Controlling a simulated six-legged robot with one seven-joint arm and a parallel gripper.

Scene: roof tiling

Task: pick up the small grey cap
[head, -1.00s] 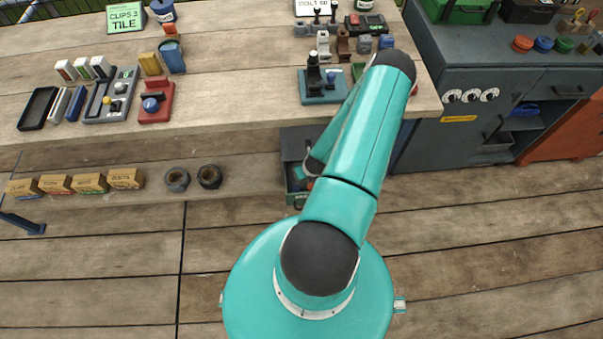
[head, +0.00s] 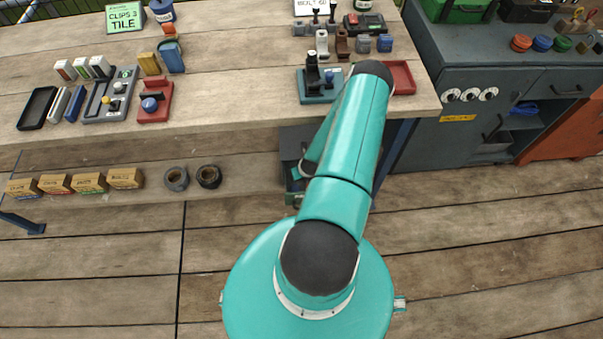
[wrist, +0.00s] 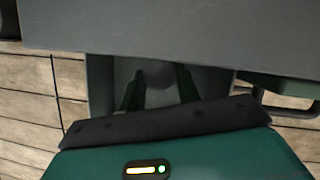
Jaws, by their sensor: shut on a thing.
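In the wrist view my gripper (wrist: 158,88) has its two dark green fingers closed around a small rounded grey thing, which I take to be the small grey cap (wrist: 154,73). It is dim, and a broad grey surface hides the far part of this view. In the head view my forearm reaches down at the bench's front edge, and my gripper and the cap are hidden there behind the arm and under the bench top.
The wooden bench (head: 240,95) carries a red tray (head: 403,78), a teal fixture (head: 318,88) and a red fixture (head: 155,101). Cardboard boxes (head: 90,183) and two dark rings (head: 208,176) sit on the lower shelf. A grey cabinet (head: 470,130) stands right.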

